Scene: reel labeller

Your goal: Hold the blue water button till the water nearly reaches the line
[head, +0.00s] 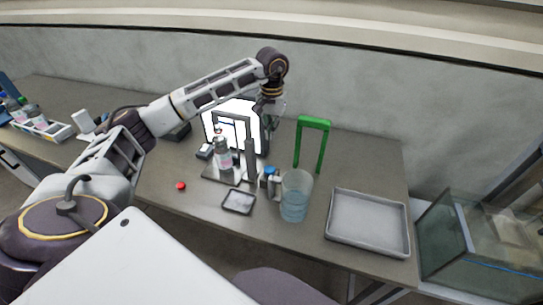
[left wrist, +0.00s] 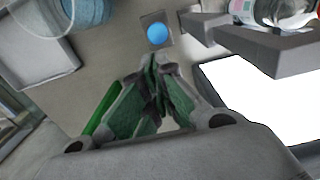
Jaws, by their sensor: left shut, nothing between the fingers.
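The blue water button (head: 269,170) sits on a small block on the bench, left of the clear beaker (head: 296,193). The button shows from above in the left wrist view (left wrist: 157,33), uncovered. The beaker stands upright with bluish water in its lower part. Part of it shows at the upper left of the left wrist view (left wrist: 45,50). I cannot make out a line on it. My left gripper (head: 269,115) is shut and empty, raised above the bench behind the button. Its closed fingertips (left wrist: 154,62) point toward the button, apart from it. My right gripper is not in view.
A green arch (head: 313,123) stands behind the beaker. A bright screen (head: 248,108) and a labelled bottle (head: 223,158) are left of the button. A grey tray (head: 368,222) lies right, a small dark-rimmed dish (head: 238,201) in front, and a red button (head: 181,185) farther left.

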